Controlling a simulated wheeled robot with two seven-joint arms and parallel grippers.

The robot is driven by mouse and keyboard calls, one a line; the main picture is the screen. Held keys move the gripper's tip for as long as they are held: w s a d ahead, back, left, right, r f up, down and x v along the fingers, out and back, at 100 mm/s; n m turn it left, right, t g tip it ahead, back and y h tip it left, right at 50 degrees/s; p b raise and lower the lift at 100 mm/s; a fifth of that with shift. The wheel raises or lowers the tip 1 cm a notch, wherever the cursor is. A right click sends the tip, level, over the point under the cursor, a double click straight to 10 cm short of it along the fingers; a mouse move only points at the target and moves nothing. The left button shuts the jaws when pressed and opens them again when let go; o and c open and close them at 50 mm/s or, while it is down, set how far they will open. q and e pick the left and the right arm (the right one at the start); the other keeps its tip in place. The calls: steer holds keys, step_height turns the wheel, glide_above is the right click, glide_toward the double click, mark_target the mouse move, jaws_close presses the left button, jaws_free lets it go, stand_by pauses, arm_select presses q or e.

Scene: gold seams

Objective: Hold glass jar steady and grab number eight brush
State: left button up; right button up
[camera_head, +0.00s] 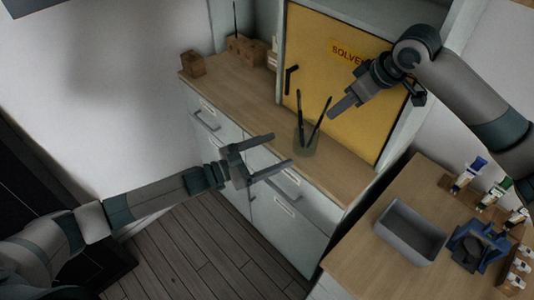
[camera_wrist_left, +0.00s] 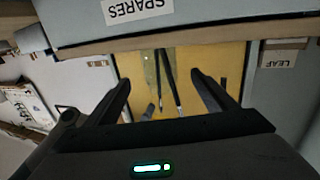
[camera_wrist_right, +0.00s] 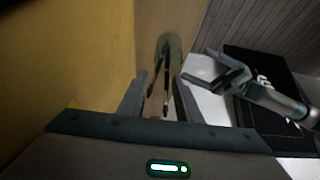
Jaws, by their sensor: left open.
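A glass jar (camera_head: 306,143) stands upright on the wooden counter. It holds two dark, thin brushes, one leaning left (camera_head: 299,104) and one leaning right (camera_head: 322,117). No number on them is readable. My left gripper (camera_head: 281,150) is open just left of the jar, fingers pointing toward it, apart from it. In the left wrist view the brushes (camera_wrist_left: 170,80) show between its fingers. My right gripper (camera_head: 336,110) is above the jar to the right, near the brush tops. In the right wrist view its fingers are apart, with the jar (camera_wrist_right: 170,45) and brushes beyond them.
A yellow solvent cabinet door (camera_head: 345,75) stands behind the jar. Wooden blocks (camera_head: 245,48) sit at the counter's far left. A lower table at right holds a grey bin (camera_head: 385,232), a blue holder (camera_head: 465,250) and several tubes. Counter left of the jar is clear.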

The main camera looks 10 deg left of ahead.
mark_target(317, 135)
arm_select(q)
steer(key=x, duration=1.5)
steer(key=shift+c, duration=0.3)
